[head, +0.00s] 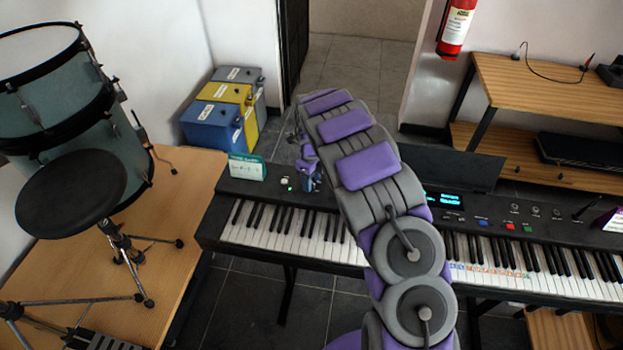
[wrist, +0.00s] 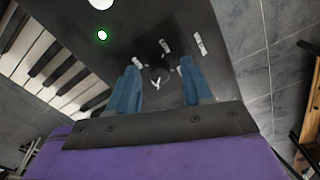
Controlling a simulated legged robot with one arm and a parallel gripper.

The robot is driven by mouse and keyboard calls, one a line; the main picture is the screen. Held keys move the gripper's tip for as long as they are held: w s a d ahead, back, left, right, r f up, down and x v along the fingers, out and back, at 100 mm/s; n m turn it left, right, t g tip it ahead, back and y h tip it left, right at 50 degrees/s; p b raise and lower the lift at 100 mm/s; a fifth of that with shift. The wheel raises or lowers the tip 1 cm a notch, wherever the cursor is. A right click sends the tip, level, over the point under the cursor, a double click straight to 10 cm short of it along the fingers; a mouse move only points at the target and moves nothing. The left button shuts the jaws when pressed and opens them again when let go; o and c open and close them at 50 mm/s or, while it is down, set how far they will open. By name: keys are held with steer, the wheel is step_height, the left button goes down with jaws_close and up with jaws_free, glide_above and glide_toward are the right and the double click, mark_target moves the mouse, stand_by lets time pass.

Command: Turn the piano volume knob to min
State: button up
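The piano (head: 262,190) is a long black keyboard on a stand, running left to right in the head view. Its left end panel shows in the wrist view (wrist: 235,80). The volume knob (wrist: 159,73) appears as a small dark round knob on that panel, with white markings around it. My gripper (wrist: 159,65) has two blue fingers, apart, one on each side of the knob; I cannot tell whether they touch it. In the head view my gripper (head: 308,172) is over the piano's left end, and the knob is hidden there.
A lit green button (wrist: 102,35) is near the keys and the knob. A small white-and-green card (head: 247,167) stands on the piano's left end. A drum (head: 75,110) and stool (head: 70,187) stand left. Colored boxes (head: 213,125) are behind. A wooden shelf (head: 545,90) is right.

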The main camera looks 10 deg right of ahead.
steer(key=shift+a, duration=0.15)
steer(key=shift+c, duration=1.4)
jaws_close()
